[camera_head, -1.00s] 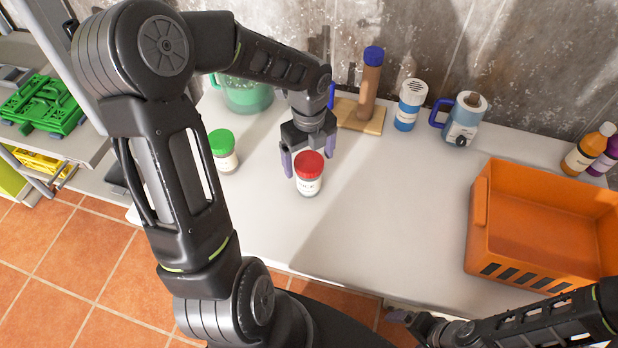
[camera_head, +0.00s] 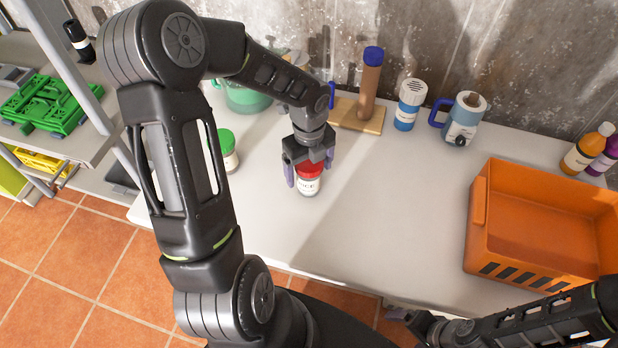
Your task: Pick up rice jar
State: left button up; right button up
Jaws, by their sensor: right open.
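The rice jar (camera_head: 308,186), a clear jar with a red lid and a white label, stands upright on the white table. The label's visible letters seem to end in "ICE". My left gripper (camera_head: 309,170) points down over it, with its purple-grey fingers apart on either side of the red lid. The gripper body hides part of the lid. I cannot tell whether a finger touches the jar. My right gripper (camera_head: 412,322) is low in the view by the table's front edge, away from the jar, open, with nothing visible in it.
A green-lidded jar (camera_head: 229,152) stands left of the rice jar, partly behind my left arm. Behind are a green pot (camera_head: 246,98), a wooden board (camera_head: 350,115), a blue-white bottle (camera_head: 409,105) and a blender-like appliance (camera_head: 463,118). An orange crate (camera_head: 535,278) stands right. The table's middle is clear.

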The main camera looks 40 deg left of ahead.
pick_arm(q)
jog(key=c, duration=1.7)
jog(key=shift+r, duration=0.15)
jog(key=shift+c, duration=0.2)
notch_tip(320, 180, up, 10)
jog(key=shift+f, duration=0.1)
